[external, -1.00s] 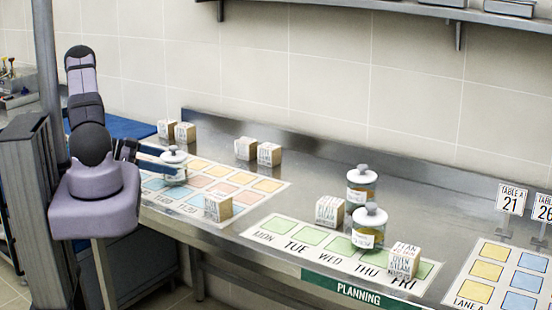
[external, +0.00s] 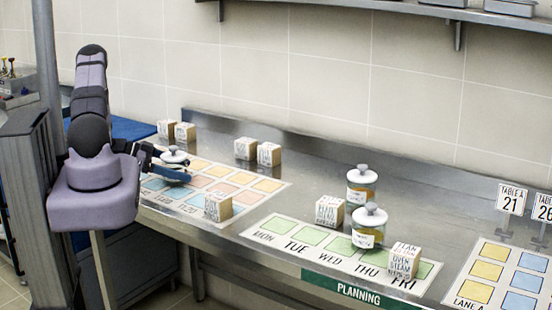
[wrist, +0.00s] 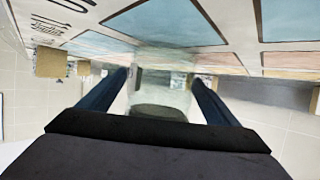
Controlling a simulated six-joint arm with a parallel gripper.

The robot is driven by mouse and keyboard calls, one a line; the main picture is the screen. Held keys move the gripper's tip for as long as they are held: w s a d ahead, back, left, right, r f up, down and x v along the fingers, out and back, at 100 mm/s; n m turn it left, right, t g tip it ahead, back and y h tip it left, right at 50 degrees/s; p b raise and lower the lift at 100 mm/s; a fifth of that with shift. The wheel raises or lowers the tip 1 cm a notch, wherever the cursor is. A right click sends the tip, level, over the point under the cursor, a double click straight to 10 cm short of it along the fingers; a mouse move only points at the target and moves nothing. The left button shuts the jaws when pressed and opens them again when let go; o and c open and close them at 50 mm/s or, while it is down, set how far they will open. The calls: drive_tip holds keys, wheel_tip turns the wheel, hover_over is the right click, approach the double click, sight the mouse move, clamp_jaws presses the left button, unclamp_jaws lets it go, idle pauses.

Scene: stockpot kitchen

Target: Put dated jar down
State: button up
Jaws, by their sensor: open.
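The jar (external: 175,157), clear with a pale knobbed lid, stands at the left of the coloured-square mat (external: 240,183) in the external view. My gripper (external: 172,170) is open around it, with a dark finger across the front of its body. In the wrist view the jar (wrist: 160,75) lies between the two spread dark fingers of my gripper (wrist: 160,82), close to the mat's blue squares. Its label and any date cannot be read. Whether the fingers touch it is hard to tell.
Two more jars (external: 361,185) (external: 369,227) stand by the weekday mat (external: 300,240). Small printed boxes stand nearby, including one (external: 218,207) on the coloured mat's front edge and several along the back.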

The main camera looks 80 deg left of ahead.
sight(186, 155)
drive_tip(key=shift+x, duration=1.05)
drive_tip(key=c, duration=2.1)
drive_tip(key=shift+r, duration=0.1)
drive_tip(key=shift+r+b, duration=1)
drive_tip(key=shift+r, duration=3.9)
